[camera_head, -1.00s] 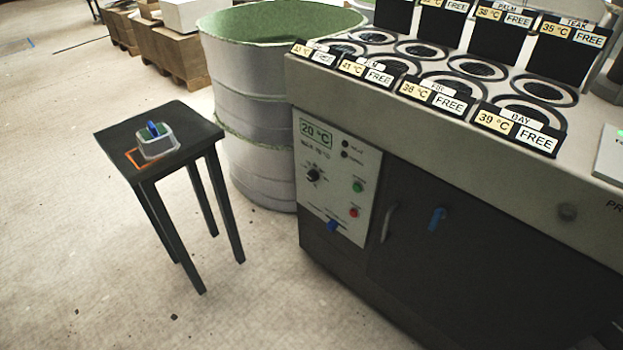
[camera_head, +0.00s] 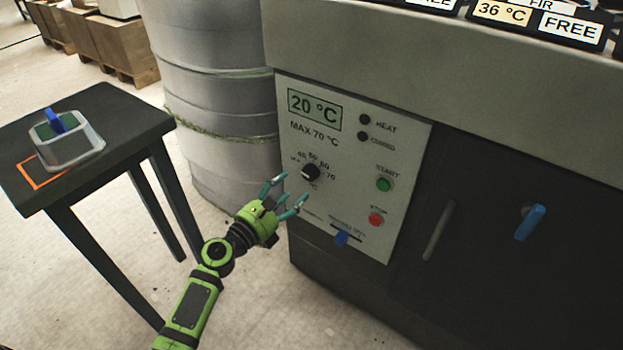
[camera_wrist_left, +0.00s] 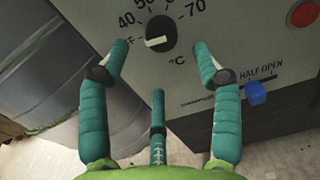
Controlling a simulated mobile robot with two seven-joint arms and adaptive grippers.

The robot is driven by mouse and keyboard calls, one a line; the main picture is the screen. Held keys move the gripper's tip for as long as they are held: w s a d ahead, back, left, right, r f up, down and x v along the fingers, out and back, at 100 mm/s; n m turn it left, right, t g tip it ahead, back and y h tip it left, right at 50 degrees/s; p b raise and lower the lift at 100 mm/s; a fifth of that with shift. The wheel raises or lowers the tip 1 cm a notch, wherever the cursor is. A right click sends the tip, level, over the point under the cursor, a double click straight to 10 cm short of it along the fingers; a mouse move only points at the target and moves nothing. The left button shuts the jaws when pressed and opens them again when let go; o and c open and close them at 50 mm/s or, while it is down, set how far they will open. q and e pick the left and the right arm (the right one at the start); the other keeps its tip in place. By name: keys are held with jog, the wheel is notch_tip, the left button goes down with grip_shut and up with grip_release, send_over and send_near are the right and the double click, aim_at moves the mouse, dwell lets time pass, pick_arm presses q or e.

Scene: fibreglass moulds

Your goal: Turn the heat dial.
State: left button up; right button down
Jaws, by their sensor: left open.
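The heat dial (camera_head: 310,173) is a black round knob on the white control panel (camera_head: 405,165), with a temperature scale around it. The display (camera_head: 314,109) above it reads 20 °C. My left gripper (camera_head: 287,192) is open and empty, just left of and below the dial, its fingers pointing toward the panel. In the left wrist view the dial (camera_wrist_left: 160,34) lies ahead between the spread fingertips, apart from them, with its white pointer mark toward the lower left. My right gripper is in neither view.
Green START (camera_head: 384,184) and red STOP (camera_head: 376,219) buttons sit right of the dial. A blue slider knob (camera_head: 342,238) is below it. A dark door with a blue handle (camera_head: 530,222) is to the right. A black stool (camera_head: 105,150) carries a grey box (camera_head: 72,148).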

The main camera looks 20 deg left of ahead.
aim_at(307, 176)
pick_arm(q)
jog(key=b+x, duration=0.1)
jog(key=x, duration=0.4)
jog(key=shift+w+d, duration=0.4)
jog(key=shift+w, duration=0.2)
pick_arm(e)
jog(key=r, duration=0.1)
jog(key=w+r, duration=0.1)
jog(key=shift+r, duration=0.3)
pick_arm(q)
jog(key=c, duration=1.2)
